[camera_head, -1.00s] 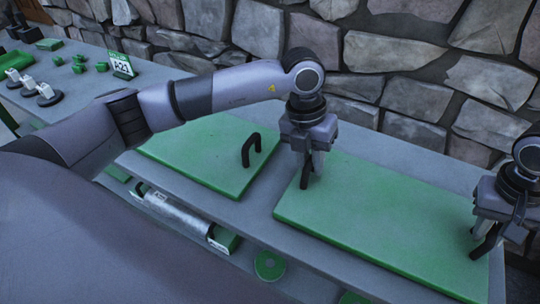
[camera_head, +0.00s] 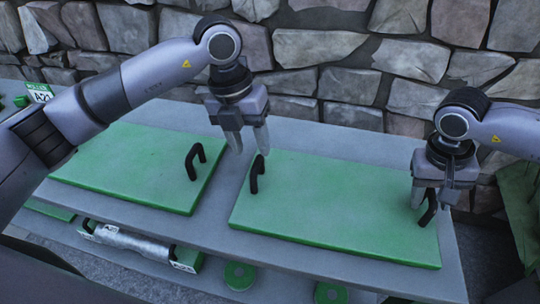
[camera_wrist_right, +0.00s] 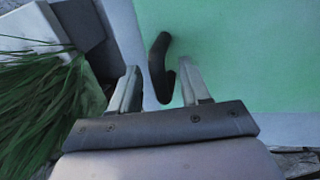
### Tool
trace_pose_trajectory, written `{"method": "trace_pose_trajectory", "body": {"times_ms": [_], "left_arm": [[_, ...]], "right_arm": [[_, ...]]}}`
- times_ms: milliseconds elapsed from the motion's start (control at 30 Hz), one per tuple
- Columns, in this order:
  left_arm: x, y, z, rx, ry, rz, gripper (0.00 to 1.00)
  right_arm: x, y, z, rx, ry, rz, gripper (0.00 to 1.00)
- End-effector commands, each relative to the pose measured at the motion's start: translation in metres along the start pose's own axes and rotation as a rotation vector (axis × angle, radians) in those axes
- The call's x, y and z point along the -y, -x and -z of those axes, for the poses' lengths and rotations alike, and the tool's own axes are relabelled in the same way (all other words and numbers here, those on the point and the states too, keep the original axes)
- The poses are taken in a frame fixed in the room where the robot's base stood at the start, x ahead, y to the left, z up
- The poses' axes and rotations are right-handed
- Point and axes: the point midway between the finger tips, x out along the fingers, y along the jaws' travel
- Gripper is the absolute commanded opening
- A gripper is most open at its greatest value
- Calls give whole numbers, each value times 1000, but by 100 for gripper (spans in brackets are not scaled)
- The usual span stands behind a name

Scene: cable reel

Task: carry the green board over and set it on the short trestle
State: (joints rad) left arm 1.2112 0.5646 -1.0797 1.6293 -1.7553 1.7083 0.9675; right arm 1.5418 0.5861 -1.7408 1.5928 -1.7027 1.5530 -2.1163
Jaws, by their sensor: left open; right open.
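Two green boards lie flat on a long grey surface. The right-hand board (camera_head: 330,205) has a black handle (camera_head: 257,175) near its left end and another black handle (camera_head: 428,213) near its right end. The left-hand board (camera_head: 125,165) shows one black handle (camera_head: 195,160). My left gripper (camera_head: 248,148) is open and empty, just above and behind the right-hand board's left handle. My right gripper (camera_head: 432,200) is open at that board's right handle; in the right wrist view this handle (camera_wrist_right: 160,65) shows between the spread fingers (camera_wrist_right: 159,80). I cannot make out a separate short trestle.
A stone wall (camera_head: 330,60) stands close behind the surface. A lower shelf holds a silver roll (camera_head: 130,240) and green discs (camera_head: 239,276). A numbered sign (camera_head: 40,93) stands at far left. Green strands (camera_wrist_right: 40,120) hang beside the right end.

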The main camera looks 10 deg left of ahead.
Motion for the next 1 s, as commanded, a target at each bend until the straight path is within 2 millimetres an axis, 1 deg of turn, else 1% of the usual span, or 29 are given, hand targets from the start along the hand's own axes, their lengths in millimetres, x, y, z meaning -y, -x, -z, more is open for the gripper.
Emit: {"method": "trace_pose_trajectory", "body": {"times_ms": [33,200,300,467,567,800,900,1000], "left_arm": [[0,13,-1,4,1,1,47],[0,42,-1,2,2,-1,47],[0,52,0,1,2,0,47],[-1,59,0,0,3,-1,47],[-1,59,0,-1,3,-1,47],[-1,59,0,-1,2,-1,47],[-1,59,0,-1,2,-1,47],[-1,58,0,-1,2,-1,47]], "right_arm": [[0,0,0,0,0,0,47],[0,0,0,0,0,0,47],[0,0,0,0,0,0,47],[0,6,1,-2,0,1,47],[0,20,0,-2,1,1,47],[0,72,1,-4,0,2,47],[0,91,0,-4,0,1,47],[0,106,0,-2,0,1,47]]}}
